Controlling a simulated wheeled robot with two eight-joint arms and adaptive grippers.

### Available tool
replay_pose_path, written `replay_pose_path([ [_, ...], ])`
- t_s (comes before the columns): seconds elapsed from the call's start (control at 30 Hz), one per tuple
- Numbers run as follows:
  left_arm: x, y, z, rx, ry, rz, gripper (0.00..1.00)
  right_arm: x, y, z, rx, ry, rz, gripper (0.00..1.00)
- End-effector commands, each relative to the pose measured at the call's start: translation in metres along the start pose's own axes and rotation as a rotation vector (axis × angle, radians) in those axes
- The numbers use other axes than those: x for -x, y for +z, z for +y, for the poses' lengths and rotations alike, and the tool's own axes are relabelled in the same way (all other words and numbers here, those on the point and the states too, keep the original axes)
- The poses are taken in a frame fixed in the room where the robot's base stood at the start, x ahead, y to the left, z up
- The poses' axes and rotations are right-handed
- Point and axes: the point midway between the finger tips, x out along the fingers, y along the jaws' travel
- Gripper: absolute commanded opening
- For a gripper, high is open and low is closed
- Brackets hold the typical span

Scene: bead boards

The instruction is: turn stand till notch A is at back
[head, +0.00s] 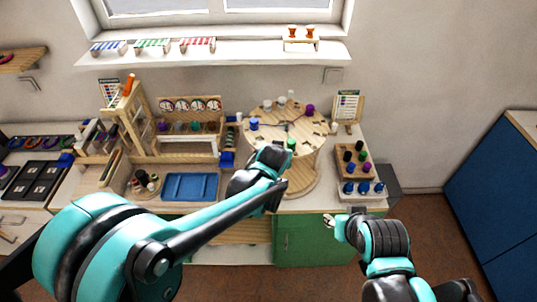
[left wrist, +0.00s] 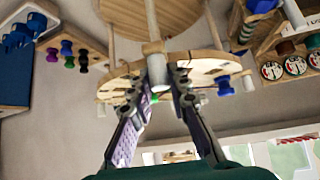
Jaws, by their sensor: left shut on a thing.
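The stand (head: 308,133) is a round wooden disc above a lower round wooden base (head: 303,183), on the counter right of centre in the head view. Small coloured and pale pegs stand around its top. The disc's edge also shows in the left wrist view (left wrist: 207,66). My left gripper (left wrist: 160,80) is shut on a pale upright peg (left wrist: 154,62) at the stand's rim. In the head view my left gripper (head: 272,160) covers the stand's near left side. Notch A's mark is not readable. My right gripper (head: 330,221) is apart from the stand, in front of the counter; its finger opening is unclear.
A wooden block with dark and blue spools (head: 357,172) stands close right of the stand. A blue tray (head: 190,187) and a wooden rack (head: 188,145) are on the left. A card holder (head: 346,107) stands behind right. The floor at right is clear.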

Motion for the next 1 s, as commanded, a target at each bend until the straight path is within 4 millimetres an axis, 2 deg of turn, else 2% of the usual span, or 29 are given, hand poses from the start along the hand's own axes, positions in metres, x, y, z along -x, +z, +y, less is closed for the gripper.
replay_pose_path([
  [0.2,-0.001,-0.001,0.024,0.07,-0.072,0.0,0.0,-0.002,0.002,0.0,0.0,0.0,0.0,0.4],
  [1.0,-0.017,-0.017,0.091,0.357,-0.357,-0.001,0.0,-0.005,0.004,0.0,0.0,0.0,0.0,0.4],
])
